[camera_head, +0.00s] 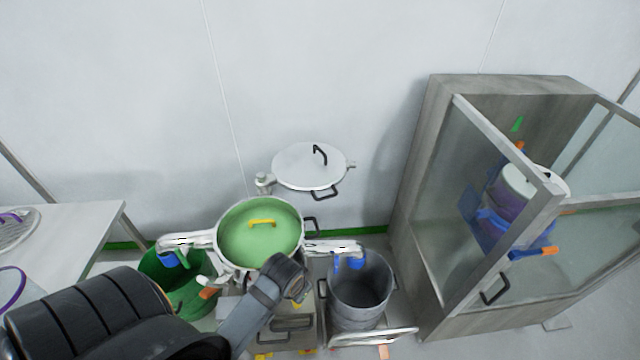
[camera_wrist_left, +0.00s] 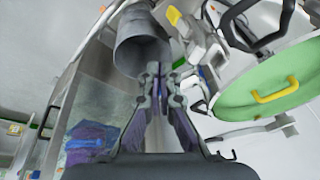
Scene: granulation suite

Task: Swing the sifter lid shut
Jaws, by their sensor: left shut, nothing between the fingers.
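The sifter (camera_head: 232,248) is a round steel body with a green inside (camera_head: 245,238) and a yellow handle across it. Its lid (camera_head: 300,172), a white disc with black handles, is swung away behind and to the right of it, so the sifter top is uncovered. My left gripper (camera_head: 300,288) reaches from the lower left over the sifter's front right edge, apart from the lid. In the left wrist view, my left gripper (camera_wrist_left: 158,75) has its fingertips together and holds nothing; the sifter's green inside (camera_wrist_left: 272,82) shows at right. My right gripper is not in view.
A grey bin (camera_head: 361,300) stands right of the sifter and a green bin (camera_head: 190,295) left. A cabinet (camera_head: 428,190) with its glass door open stands at right, holding blue items. A white table (camera_head: 85,228) is at left. The wall lies behind the lid.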

